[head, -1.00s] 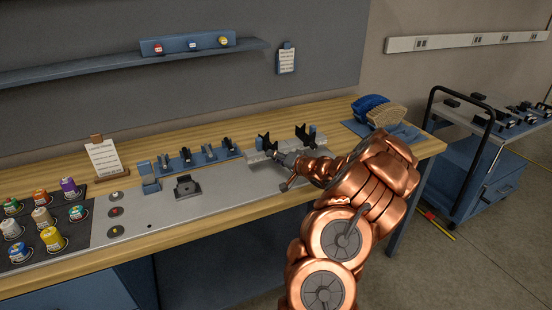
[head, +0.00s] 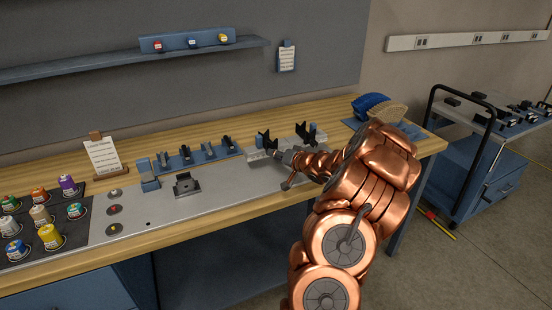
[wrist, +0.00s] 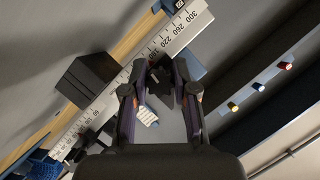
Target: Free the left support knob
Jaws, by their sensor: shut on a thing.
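A pale rail with a printed scale (wrist: 185,28) runs along the back of the bench. It carries a black left support (head: 265,140) and a black right support (head: 303,131). My gripper (head: 281,155) is in front of the left support, low against the rail. In the wrist view my gripper (wrist: 161,75) has its two fingers closed around a small dark piece at the left support, the left support knob (wrist: 161,78). The fingers and the dark support behind hide most of the knob, so its turn cannot be told.
A dark block (wrist: 88,80) stands on the rail beside my fingers. A rack of black pieces (head: 200,155) and a small dark fixture (head: 187,185) lie to the left. The grey plate (head: 235,180) is clear in the middle.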

